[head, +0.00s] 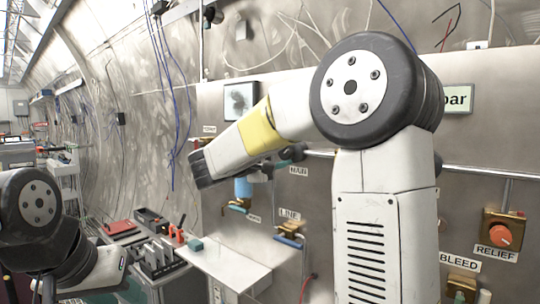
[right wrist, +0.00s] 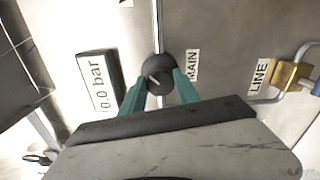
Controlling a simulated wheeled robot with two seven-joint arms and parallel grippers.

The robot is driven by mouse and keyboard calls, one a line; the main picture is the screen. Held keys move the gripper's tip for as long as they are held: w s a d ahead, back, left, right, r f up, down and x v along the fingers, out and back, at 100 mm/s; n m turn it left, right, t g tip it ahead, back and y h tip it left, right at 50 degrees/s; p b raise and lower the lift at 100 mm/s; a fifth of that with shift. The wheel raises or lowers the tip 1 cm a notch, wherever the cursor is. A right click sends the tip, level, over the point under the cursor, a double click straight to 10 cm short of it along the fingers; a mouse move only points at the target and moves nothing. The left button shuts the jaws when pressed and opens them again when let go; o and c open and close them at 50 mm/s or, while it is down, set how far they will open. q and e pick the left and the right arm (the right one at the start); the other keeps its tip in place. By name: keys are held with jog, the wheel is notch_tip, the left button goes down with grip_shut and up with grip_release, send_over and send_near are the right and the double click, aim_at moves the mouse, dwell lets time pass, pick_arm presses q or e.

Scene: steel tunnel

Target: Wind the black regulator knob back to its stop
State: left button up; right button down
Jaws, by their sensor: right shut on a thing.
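A display reads 0.0 bar (right wrist: 97,82); my arm partly covers it in the head view (head: 457,98). A LINE valve (head: 289,234), a red RELIEF knob (head: 501,235) and a BLEED fitting (head: 462,286) are on the panel. A white ledge (head: 225,266) and tool bench stand left.

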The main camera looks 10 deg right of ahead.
jog(key=n, duration=0.4)
jog(key=shift+n, duration=0.3)
jog(key=shift+a+n, duration=0.1)
jog(key=shift+n, duration=2.2)
jog(key=c, duration=0.9)
grip_release()
jog(key=v, duration=0.7)
jog(key=shift+s+a, duration=0.25)
jog(key=shift+a, duration=0.05)
